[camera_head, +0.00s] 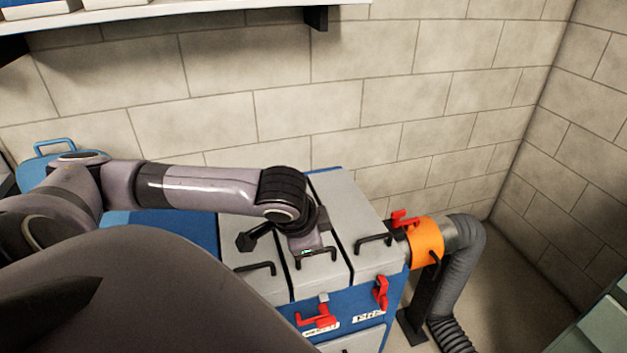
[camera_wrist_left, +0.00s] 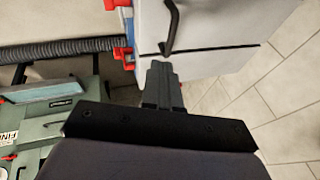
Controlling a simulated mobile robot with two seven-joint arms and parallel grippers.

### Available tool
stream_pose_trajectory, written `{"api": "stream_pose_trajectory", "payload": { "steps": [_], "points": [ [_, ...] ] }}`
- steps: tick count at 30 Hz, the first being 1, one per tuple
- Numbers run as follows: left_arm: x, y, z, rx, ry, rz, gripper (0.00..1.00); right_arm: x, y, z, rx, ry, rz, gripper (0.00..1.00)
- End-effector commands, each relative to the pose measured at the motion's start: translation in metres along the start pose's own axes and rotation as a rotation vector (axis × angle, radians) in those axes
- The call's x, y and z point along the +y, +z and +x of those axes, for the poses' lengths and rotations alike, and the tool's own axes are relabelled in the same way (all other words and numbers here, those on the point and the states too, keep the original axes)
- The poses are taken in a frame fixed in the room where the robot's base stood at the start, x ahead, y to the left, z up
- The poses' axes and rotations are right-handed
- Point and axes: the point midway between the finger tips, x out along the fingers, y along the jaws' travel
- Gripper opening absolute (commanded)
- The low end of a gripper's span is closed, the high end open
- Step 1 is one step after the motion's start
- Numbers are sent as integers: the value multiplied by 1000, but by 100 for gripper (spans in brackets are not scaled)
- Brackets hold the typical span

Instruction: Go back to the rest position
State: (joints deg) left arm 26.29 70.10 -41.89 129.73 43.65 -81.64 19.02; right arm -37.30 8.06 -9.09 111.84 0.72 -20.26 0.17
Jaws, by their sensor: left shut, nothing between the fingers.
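My left arm comes in from the left in the head view and bends down at the wrist over the grey-lidded blue cabinet (camera_head: 262,285). Its fingertips are hard to make out there. In the left wrist view my left gripper (camera_wrist_left: 160,66) is shut and empty. Its fingertips show beside a grey cabinet panel with a black handle (camera_wrist_left: 172,28); I cannot tell whether they touch it. My right gripper is not in view.
An orange collar (camera_head: 427,242) and grey flexible duct (camera_head: 464,270) stand at the cabinet's right. Red latches (camera_head: 381,293) stick out from the cabinet. A shelf (camera_head: 200,14) hangs on the block wall. A green machine (camera_wrist_left: 60,120) stands lower left in the wrist view, with tiled floor (camera_wrist_left: 275,100) at right.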

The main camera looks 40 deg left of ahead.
Motion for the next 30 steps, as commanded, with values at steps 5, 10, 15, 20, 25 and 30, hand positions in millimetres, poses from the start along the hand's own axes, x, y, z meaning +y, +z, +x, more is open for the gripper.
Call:
{"api": "stream_pose_trajectory", "payload": {
  "steps": [5, 10, 15, 20, 25, 30],
  "points": [
    [7, -2, -37, 5, -3, 2, 0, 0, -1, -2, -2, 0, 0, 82],
    [11, -2, -58, 4, -3, 0, 0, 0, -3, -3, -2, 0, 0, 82],
    [13, -1, -65, 2, -3, -1, 0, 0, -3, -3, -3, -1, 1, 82],
    [14, -1, -65, 2, -3, -1, 0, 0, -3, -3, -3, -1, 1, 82],
    [24, -10, -56, 40, 31, -1, 0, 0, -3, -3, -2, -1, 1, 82],
    [62, -42, -25, 197, 151, -28, 0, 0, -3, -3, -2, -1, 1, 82]
  ]
}}
